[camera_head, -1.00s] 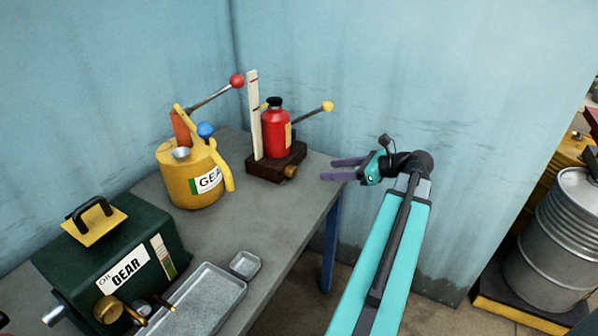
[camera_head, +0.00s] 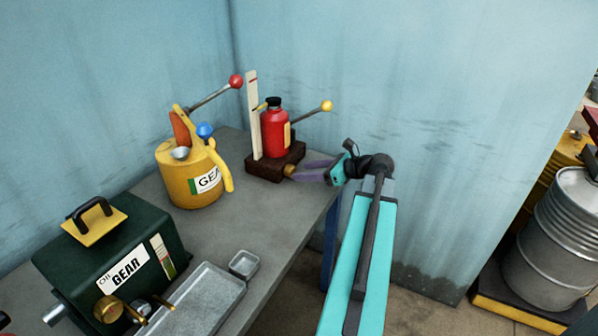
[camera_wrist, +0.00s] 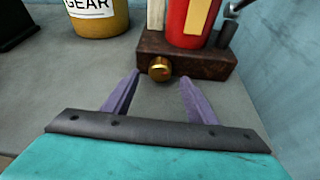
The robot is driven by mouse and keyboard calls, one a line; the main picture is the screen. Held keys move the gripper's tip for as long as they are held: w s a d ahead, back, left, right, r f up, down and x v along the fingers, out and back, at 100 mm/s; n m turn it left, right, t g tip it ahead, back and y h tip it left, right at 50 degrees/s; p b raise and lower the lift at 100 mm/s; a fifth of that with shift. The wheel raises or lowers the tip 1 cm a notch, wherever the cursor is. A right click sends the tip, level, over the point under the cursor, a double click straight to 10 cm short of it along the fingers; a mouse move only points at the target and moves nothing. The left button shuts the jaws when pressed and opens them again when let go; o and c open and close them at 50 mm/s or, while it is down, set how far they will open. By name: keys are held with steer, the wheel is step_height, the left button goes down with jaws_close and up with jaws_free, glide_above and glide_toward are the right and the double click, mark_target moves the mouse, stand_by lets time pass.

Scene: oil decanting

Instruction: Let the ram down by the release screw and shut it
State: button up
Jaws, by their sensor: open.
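The red bottle-shaped ram (camera_head: 274,131) stands upright on a dark brown base (camera_head: 262,167) at the back of the bench, with a pale upright scale behind its left side. A yellow-knobbed lever (camera_head: 311,113) slants up to its right. The brass release screw (camera_wrist: 160,68) sticks out of the base's front face in the wrist view. My gripper (camera_head: 297,170) is open, with its purple fingers pointing at the screw. In the wrist view the fingertips (camera_wrist: 159,76) lie on either side of the screw's line, apparently just short of it. I see no contact.
A yellow gear-oil can (camera_head: 190,176) with a handle stands left of the ram. A dark green gear-oil box (camera_head: 110,250), a shallow metal tray (camera_head: 200,300) and a small dish (camera_head: 244,264) are on the near bench. The blue wall (camera_head: 400,120) rises close behind.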

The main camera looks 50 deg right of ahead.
mark_target(294, 172)
steer(key=shift+x, duration=1.85)
steer(key=c, duration=1.1)
steer(key=shift+h, duration=0.3)
steer(key=shift+s+a+f+n+h+b, duration=0.15)
steer(key=shift+n+h+b, duration=0.3)
steer(key=shift+n, duration=0.55)
steer(key=shift+n+t+h+b, duration=0.5)
steer(key=shift+n+h+b, duration=0.25)
steer(key=shift+n, duration=0.25)
